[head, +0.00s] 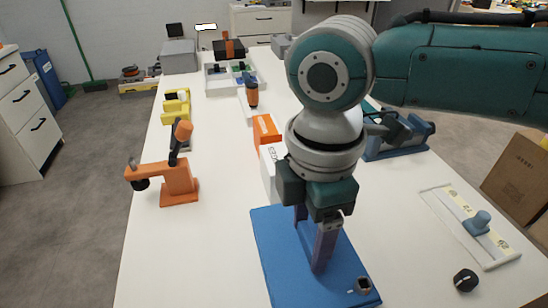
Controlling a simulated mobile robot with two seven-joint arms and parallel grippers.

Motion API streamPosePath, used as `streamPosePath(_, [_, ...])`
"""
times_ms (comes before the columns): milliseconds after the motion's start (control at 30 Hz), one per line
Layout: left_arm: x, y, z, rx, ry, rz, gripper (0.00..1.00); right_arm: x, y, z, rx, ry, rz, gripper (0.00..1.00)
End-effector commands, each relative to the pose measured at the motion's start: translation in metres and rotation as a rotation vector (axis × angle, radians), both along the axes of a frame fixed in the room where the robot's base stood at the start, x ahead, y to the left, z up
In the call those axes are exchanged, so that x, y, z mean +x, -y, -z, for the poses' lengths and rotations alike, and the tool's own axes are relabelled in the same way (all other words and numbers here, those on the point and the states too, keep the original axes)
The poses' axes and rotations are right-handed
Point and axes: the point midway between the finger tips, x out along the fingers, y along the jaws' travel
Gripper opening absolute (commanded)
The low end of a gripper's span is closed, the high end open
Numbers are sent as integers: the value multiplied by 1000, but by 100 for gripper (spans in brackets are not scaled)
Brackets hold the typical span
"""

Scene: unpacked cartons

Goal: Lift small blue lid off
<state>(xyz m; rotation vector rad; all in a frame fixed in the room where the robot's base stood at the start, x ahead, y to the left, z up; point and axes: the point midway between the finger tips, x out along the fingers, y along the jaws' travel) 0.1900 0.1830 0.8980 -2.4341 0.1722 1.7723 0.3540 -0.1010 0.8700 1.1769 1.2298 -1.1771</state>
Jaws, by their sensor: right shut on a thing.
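My right gripper (316,266) reaches down from the teal arm, with its fingers pointing at a flat blue panel (275,250) at the front middle of the white table. It is shut on the small blue lid. The lid is hard to make out between the purplish fingers. I cannot tell whether the lid is clear of what lies under it. A small dark piece (363,285) lies on the panel's front right part. My left gripper is not in view.
An orange arm model (178,183) stands on the left. An orange and white carton (266,135) is behind my gripper. A blue vice-like tool (400,136), a pale board with a blue knob (480,222) and a black knob (466,280) are on the right. The front left table is clear.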

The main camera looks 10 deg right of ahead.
Motion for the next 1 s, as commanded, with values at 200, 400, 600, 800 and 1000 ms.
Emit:
streamPosePath(200, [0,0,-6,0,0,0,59,1,0,-17,2,3,0,7])
streamPosePath(400, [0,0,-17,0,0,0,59,1,0,-62,2,6,-2,7])
streamPosePath(600, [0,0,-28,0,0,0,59,1,0,-125,1,7,-2,7])
streamPosePath(800, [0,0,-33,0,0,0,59,1,0,-172,1,5,-1,7])
streamPosePath(1000, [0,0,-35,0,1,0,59,0,0,-196,0,1,1,7])
